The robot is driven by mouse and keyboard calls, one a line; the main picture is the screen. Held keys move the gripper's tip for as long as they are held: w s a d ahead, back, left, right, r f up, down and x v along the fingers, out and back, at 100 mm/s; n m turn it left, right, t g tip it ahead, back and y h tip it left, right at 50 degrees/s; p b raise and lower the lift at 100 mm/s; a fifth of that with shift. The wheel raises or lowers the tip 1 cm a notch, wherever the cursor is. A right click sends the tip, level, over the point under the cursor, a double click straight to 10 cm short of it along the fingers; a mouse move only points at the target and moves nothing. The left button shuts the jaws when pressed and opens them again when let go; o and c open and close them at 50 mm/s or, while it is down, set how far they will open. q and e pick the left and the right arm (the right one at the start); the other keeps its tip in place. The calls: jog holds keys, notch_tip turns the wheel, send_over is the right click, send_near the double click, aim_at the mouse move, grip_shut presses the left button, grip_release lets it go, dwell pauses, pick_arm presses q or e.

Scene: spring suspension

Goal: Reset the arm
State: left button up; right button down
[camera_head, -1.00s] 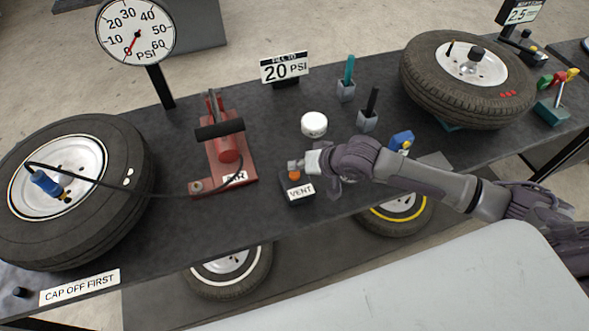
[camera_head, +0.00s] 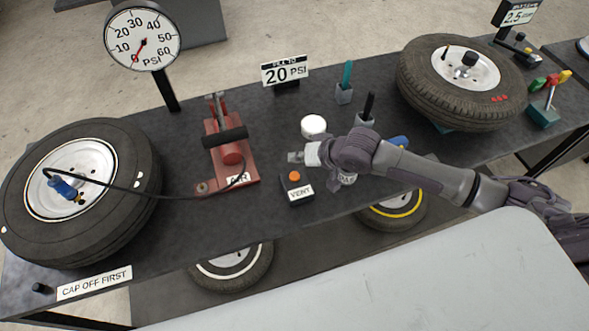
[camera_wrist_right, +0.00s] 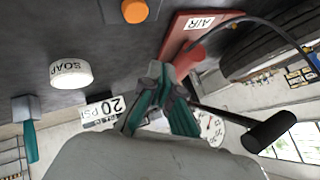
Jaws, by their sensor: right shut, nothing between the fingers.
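My right arm reaches in from the right over the bench. Its gripper (camera_head: 296,157) is shut and empty, held above the bench just behind the orange button of the black VENT box (camera_head: 297,189). In the right wrist view the gripper's teal fingers (camera_wrist_right: 155,82) are together, and the orange button (camera_wrist_right: 135,11) shows apart from them at the top edge. The white round SOAP tin (camera_head: 314,126) stands just behind the gripper. It also shows in the right wrist view (camera_wrist_right: 71,74). My left gripper is out of view.
The red AIR pump (camera_head: 228,150) stands left of the gripper, its hose running to a tire (camera_head: 140,190) at left. A dial gauge (camera_head: 142,38) and 20 PSI sign (camera_head: 286,70) stand behind. Another tire (camera_head: 420,95) lies at right. Open bench lies between pump and VENT box.

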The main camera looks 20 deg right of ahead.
dwell(0.3)
jog(key=s+a+n+g+h, duration=0.1)
jog(key=s+a+n+h, duration=0.2)
jog(key=s, duration=1.1)
jog(key=s+d+g+h, duration=0.2)
jog(key=s+d+g, duration=0.1)
jog(key=s+d, duration=0.65)
notch_tip(320, 180, down, 31)
jog(key=s+a+g+b, duration=0.1)
jog(key=s+b, duration=0.2)
jog(key=b, duration=0.2)
jog(key=s+d+f+b, duration=0.1)
jog(key=s+f+b, duration=0.1)
jog(key=s+f, duration=0.6)
jog(key=s+d+f+g+b, duration=0.1)
jog(key=s+f+b, duration=0.1)
jog(key=s+f, duration=0.6)
notch_tip(320, 180, down, 5)
jog(key=shift+s+d+r+n+h, duration=0.2)
jog(key=shift+s+d+n+h, duration=0.1)
jog(key=shift+n, duration=0.1)
